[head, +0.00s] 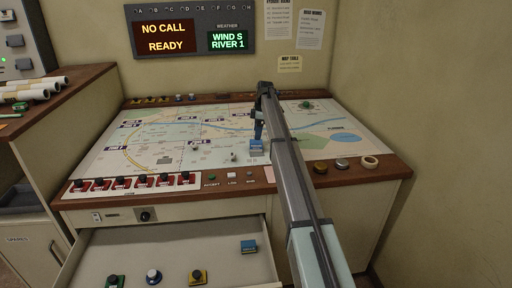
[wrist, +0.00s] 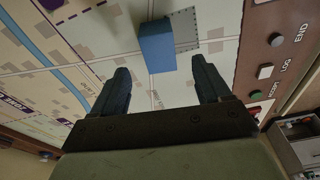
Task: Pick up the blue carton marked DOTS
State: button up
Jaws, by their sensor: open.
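A blue carton (head: 256,148) stands on the map table just below my gripper. It also shows in the wrist view (wrist: 157,47), ahead of the fingertips and roughly between their lines, at the edge of a grey dashed patch. A second blue carton (head: 249,246) lies in the open drawer. The marking on neither carton is legible, so I cannot tell which reads DOTS. My gripper (head: 259,131) is open and empty above the map, with its fingers (wrist: 162,73) spread wider than the carton. No finger visibly touches it.
The map table (head: 120,150) has small grey pieces (head: 234,157) left of the carton. Red switches (head: 130,183) and buttons line its front edge. A tape roll (head: 370,162) is at right. The open drawer (head: 180,255) holds several knobbed blocks (head: 153,277).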

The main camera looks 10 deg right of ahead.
aim_at(256, 142)
jog(key=shift+w+a+f, duration=0.1)
jog(key=shift+a+f, duration=0.15)
jog(key=shift+f, duration=1.4)
jog(key=shift+a+f, duration=0.2)
jog(key=shift+f, duration=1.45)
jog(key=c, duration=1)
